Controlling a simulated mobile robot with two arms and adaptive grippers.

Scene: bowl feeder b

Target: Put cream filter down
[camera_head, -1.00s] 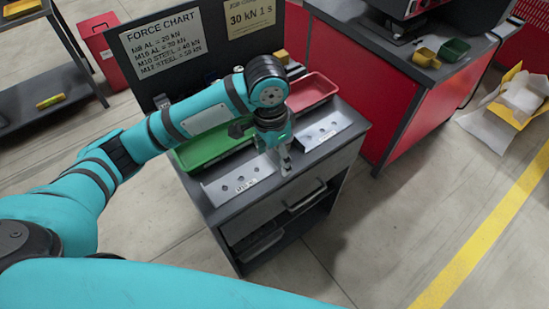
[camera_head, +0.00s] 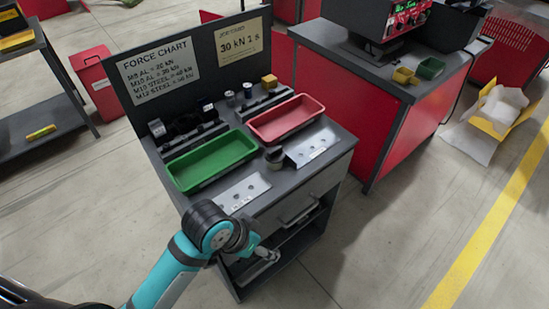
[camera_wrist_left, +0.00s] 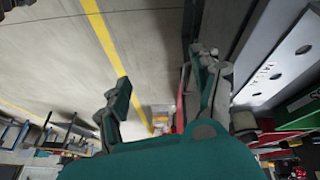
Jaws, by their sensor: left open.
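A small round piece (camera_head: 274,156), dark with a paler tan-grey top, stands on the cabinet top (camera_head: 262,208) between the two metal plates; it looks like the cream filter, though it is too small to be sure. My left gripper (camera_head: 266,258) is in front of the cabinet, below its top edge and apart from the piece. In the left wrist view my left gripper (camera_wrist_left: 162,92) has its fingers spread with nothing between them. My right gripper is not in view.
A green tray (camera_head: 212,160) and a red tray (camera_head: 286,118) lie behind the metal plates (camera_head: 243,193). A dark sign board (camera_head: 195,68) stands at the back. A red workbench (camera_head: 350,120) is to the right. Floor in front is clear.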

